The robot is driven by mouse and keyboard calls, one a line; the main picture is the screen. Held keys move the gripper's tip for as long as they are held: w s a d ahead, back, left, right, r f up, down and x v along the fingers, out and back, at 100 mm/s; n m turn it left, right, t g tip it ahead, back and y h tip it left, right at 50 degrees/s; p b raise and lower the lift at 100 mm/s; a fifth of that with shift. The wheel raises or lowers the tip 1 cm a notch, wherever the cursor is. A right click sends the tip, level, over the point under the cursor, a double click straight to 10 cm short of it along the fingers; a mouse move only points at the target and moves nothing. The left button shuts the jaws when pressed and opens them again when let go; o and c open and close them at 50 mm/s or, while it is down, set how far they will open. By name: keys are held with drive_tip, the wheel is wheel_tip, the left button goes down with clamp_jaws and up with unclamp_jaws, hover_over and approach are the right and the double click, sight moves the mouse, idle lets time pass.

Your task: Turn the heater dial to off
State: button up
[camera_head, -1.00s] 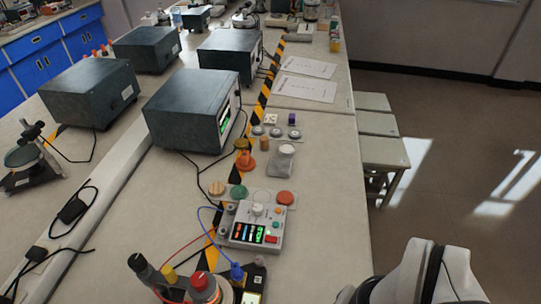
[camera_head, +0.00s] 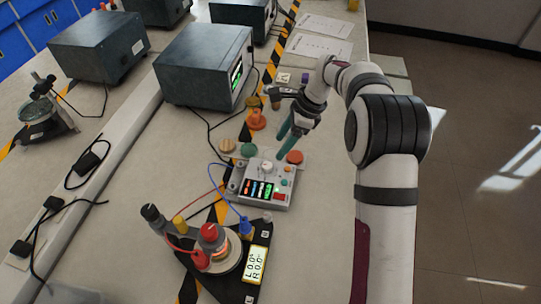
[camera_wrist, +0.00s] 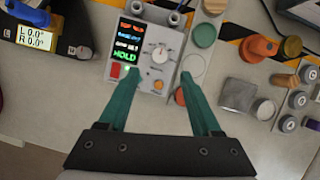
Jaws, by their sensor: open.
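A grey control box (camera_head: 252,193) sits on the bench in the head view, with a lit display, a red button and a white dial (camera_head: 267,167). In the wrist view the white dial (camera_wrist: 160,54) carries a dark orange pointer mark and is ringed by small markings; its display (camera_wrist: 127,44) reads HOLD at one end. My gripper (camera_head: 284,143) is above the bench at the box's far right corner, with teal fingers pointing down. In the wrist view my gripper (camera_wrist: 160,76) is open and empty, its fingers apart, with the dial just beyond and between the tips. I cannot tell its height above the box.
A black unit (camera_head: 233,271) with red and black knobs, cables and a small screen stands nearer. Green (camera_head: 249,150) and orange-red (camera_head: 294,157) discs lie behind the box. An orange piece (camera_head: 256,120) stands farther back. Bare bench lies right of the black unit.

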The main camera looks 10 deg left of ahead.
sight(267, 165)
drive_tip(key=x, duration=0.9)
drive_tip(key=shift+c, duration=0.3)
clamp_jaws()
